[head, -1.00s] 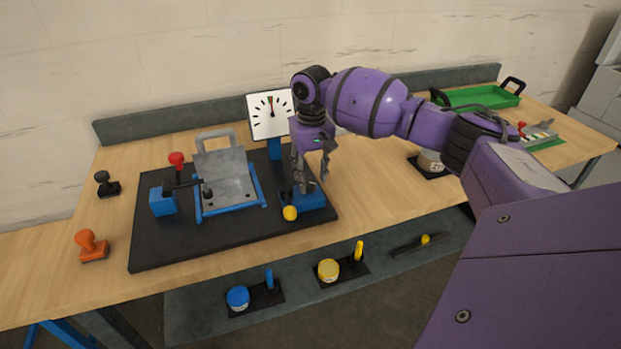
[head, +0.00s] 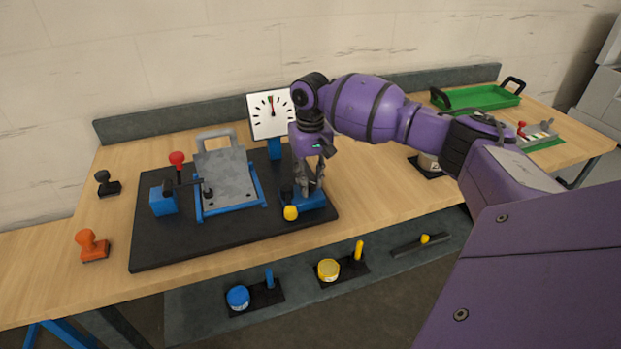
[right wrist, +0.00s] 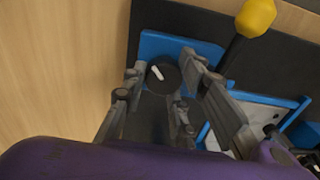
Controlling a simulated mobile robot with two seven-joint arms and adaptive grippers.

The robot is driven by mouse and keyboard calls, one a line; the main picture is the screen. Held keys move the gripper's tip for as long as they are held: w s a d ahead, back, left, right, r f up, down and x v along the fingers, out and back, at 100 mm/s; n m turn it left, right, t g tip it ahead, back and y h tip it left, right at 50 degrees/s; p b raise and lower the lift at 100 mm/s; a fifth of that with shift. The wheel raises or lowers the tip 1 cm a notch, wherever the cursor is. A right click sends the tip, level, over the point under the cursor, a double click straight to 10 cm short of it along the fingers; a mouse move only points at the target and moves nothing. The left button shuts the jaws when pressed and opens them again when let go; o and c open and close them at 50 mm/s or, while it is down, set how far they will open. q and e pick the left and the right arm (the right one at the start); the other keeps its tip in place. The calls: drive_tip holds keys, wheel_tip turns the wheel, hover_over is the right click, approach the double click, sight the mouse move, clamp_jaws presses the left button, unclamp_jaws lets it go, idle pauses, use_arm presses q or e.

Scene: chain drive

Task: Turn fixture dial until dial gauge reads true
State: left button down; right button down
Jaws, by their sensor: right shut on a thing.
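The dial gauge (head: 270,116) stands at the back of the black board, a white square face with black marks. Its needle points about straight up, near a small green and red mark at the top; the exact reading is too small to tell. My right gripper (head: 310,190) points down over the blue fixture block (head: 316,203) at the board's right side. In the right wrist view my right gripper (right wrist: 163,88) is shut on the fixture dial (right wrist: 161,75), a round black knob with a white line. In the head view the fingers hide the dial. My left gripper is not in view.
A yellow-knobbed lever (head: 291,213) sticks out in front of the block. A grey plate in a blue frame (head: 228,180) and a red-knobbed clamp (head: 177,159) are to the left on the black board (head: 160,245). Stamps stand at the table's left. A green tray (head: 480,97) is far right.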

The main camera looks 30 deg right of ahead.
drive_tip(key=shift+d+r+n+p, duration=0.25)
drive_tip(key=shift+n+p, duration=0.15)
drive_tip(key=shift+n, duration=0.4)
drive_tip(key=shift+n+p, duration=0.3)
drive_tip(key=shift+n, duration=0.4)
drive_tip(key=shift+w+f+n, duration=0.1)
drive_tip(key=shift+n, duration=1)
drive_tip(key=shift+n+p, duration=0.4)
drive_tip(key=shift+n, duration=0.7)
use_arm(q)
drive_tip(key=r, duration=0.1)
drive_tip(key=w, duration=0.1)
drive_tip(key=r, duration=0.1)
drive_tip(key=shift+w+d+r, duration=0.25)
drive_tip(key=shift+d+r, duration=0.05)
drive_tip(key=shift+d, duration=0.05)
use_arm(e)
drive_tip(key=shift+w+d, duration=0.1)
drive_tip(key=shift+n, duration=0.3)
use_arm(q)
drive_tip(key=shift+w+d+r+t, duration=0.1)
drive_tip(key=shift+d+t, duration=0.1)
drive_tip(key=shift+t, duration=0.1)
